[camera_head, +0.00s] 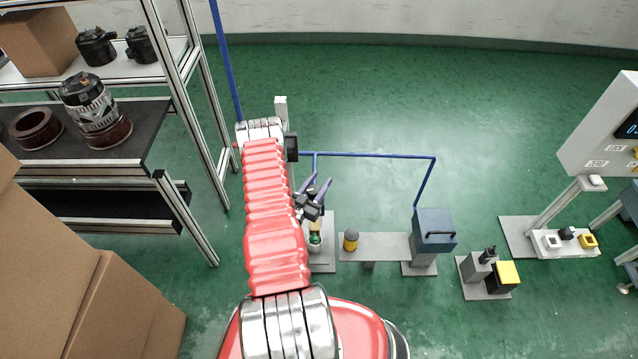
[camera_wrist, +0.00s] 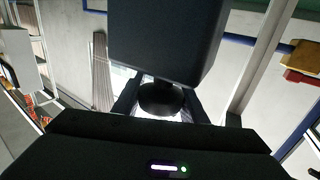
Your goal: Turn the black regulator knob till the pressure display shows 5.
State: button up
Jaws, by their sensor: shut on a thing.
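In the wrist view a round black knob (camera_wrist: 160,98) sits under a large dark block (camera_wrist: 165,42), which looks like the regulator body. My gripper (camera_wrist: 160,105) has one finger on each side of the knob and is shut on it. A dark display (camera_head: 629,124) on a white console is cut off at the right edge. Its reading is not fully legible, and I cannot tell whether it shows pressure.
A blue pipe (camera_head: 370,155) runs behind my gripper to a blue-grey box (camera_head: 434,229). Shelving (camera_head: 175,215) and cardboard boxes (camera_head: 110,300) are at the left. Green floor is open behind the pipe.

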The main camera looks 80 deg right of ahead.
jog(key=shift+s+m+g, duration=0.1)
jog(key=shift+m+g, duration=0.2)
jog(key=shift+g, duration=0.1)
jog(key=shift+s+a+m+g+y, duration=0.15)
jog(key=shift+s+m+g+y, duration=0.1)
jog(key=shift+m+g+y, duration=0.6)
jog(key=shift+s+a+m+g+y, duration=0.2)
jog(key=shift+m+g+y, duration=0.3)
jog(key=shift+g, duration=0.65)
jog(key=shift+s+a+m+g+y, duration=0.1)
jog(key=shift+s+m+g+y, duration=0.15)
jog(key=shift+m+g+y, duration=0.5)
jog(key=shift+g, duration=0.25)
jog(key=o, duration=1.1)
jog(key=shift+c, duration=0.2)
jog(key=shift+w, duration=0.15)
